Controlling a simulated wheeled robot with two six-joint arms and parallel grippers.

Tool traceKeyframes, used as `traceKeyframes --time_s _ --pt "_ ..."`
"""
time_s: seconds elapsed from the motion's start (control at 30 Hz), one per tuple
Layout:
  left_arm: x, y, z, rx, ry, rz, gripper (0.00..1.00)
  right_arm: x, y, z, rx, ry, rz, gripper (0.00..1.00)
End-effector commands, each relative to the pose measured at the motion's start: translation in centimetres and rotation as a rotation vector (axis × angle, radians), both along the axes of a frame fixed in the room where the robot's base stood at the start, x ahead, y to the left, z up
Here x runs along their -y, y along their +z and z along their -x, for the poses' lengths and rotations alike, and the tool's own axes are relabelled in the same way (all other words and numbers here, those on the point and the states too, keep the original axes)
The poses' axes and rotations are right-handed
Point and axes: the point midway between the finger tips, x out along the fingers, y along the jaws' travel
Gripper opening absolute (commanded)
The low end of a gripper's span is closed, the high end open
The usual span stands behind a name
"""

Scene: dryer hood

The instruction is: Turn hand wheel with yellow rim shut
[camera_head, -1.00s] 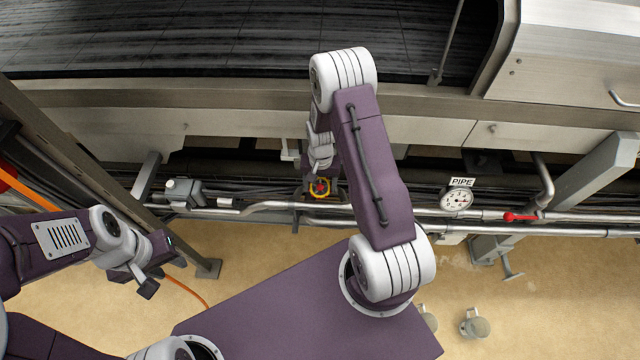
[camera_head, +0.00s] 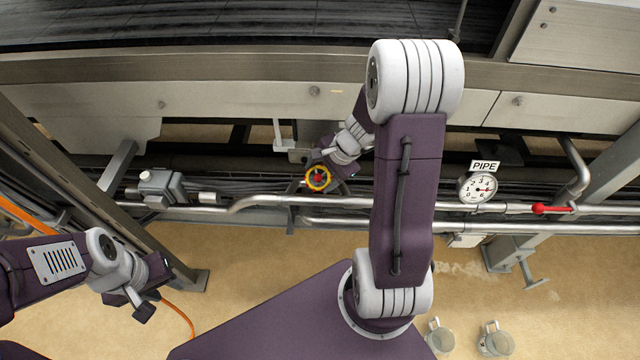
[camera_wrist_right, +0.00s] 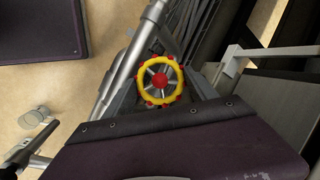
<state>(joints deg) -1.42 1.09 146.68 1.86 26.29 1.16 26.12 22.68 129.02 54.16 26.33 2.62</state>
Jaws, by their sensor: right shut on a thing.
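The hand wheel (camera_head: 318,179) has a yellow rim and a red hub and sits on the pipework below the machine's front. It also shows in the right wrist view, where the wheel (camera_wrist_right: 159,82) has red knobs around its rim. My right gripper (camera_head: 329,176) reaches it from behind and to the right in the head view and is shut on it.
Metal pipes (camera_head: 400,226) run left to right beside the wheel. A round gauge (camera_head: 478,188) under a PIPE label (camera_head: 485,166) and a red lever handle (camera_head: 551,209) are to the right. A grey valve box (camera_head: 160,187) is to the left.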

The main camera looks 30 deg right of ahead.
Motion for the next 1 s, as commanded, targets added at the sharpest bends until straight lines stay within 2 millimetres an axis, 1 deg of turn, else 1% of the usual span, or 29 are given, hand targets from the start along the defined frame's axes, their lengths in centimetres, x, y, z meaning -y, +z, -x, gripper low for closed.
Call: traceKeyframes --time_s 0.03,0.1,0.4,0.63,1.0 --pt "0.0 -1.3 0.0 0.000 0.000 0.000 0.36 0.1 -0.6 0.0 0.012 -0.032 -0.012 0.25" --pt "0.0 -2.0 0.0 0.000 0.000 0.000 0.36 0.1 -0.6 0.0 0.023 -0.074 -0.033 0.25" --pt "0.0 -4.0 0.0 0.000 0.000 0.000 0.36 0.0 -0.3 0.2 0.057 -0.197 -0.091 0.25" --pt "0.0 -4.4 0.0 0.000 0.000 0.000 0.36 0.0 -0.1 0.2 0.067 -0.235 -0.110 0.25" --pt "0.0 -4.4 0.0 0.000 0.000 0.000 0.36 0.0 0.0 0.2 0.068 -0.240 -0.113 0.25"
